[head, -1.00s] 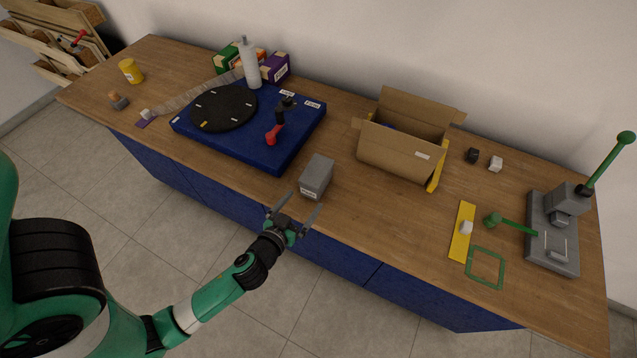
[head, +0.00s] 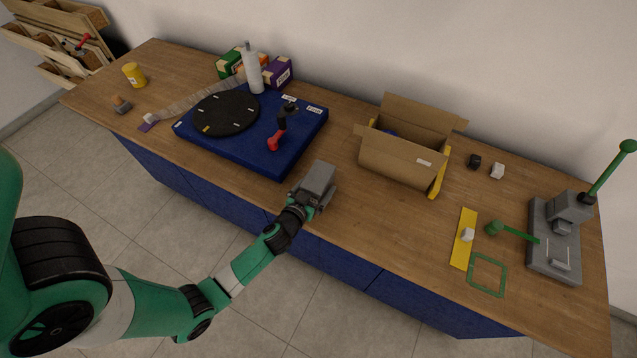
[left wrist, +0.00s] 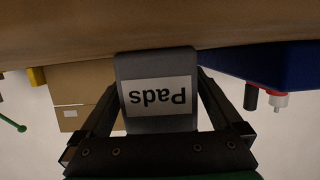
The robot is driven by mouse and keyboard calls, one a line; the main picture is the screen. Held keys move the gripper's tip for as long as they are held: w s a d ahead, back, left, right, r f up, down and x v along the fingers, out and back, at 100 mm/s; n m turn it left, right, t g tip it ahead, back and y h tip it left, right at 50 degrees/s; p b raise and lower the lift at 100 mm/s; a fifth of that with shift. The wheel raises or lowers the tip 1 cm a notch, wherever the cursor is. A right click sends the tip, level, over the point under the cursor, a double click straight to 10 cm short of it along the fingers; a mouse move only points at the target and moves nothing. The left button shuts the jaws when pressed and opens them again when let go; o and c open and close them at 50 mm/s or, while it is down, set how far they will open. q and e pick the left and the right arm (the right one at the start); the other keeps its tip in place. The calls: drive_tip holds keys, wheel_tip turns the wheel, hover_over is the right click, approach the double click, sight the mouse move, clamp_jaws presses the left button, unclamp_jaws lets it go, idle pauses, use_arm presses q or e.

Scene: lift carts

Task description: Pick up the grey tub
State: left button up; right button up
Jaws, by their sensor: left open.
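The grey tub (head: 318,177) stands on the wooden bench near its front edge, right of the blue turntable base. In the left wrist view the tub (left wrist: 156,66) shows a white label reading "Pads", upside down. My left gripper (head: 312,196) is at the tub's front side. Its fingers (left wrist: 157,105) are open, one on each side of the tub. I cannot tell whether either finger touches it. My right gripper is not in view.
The blue base (head: 290,149) with a black disc and red-handled clamp lies close left of the tub. An open cardboard box (head: 398,159) stands to the right. A yellow strip (head: 463,238) and a grey press (head: 553,245) are farther right. Bench between tub and strip is clear.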

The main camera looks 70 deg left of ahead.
sight(319, 176)
use_arm(q)
drive_tip(key=shift+w+a+f, duration=0.15)
drive_tip(key=shift+w+a, duration=0.15)
drive_tip(key=shift+w, duration=0.1)
drive_tip(key=c, duration=1.5)
wheel_tip(319, 176, up, 9)
drive_tip(key=p, duration=0.6)
drive_tip(key=shift+r+p, duration=0.3)
drive_tip(key=shift+r, duration=0.3)
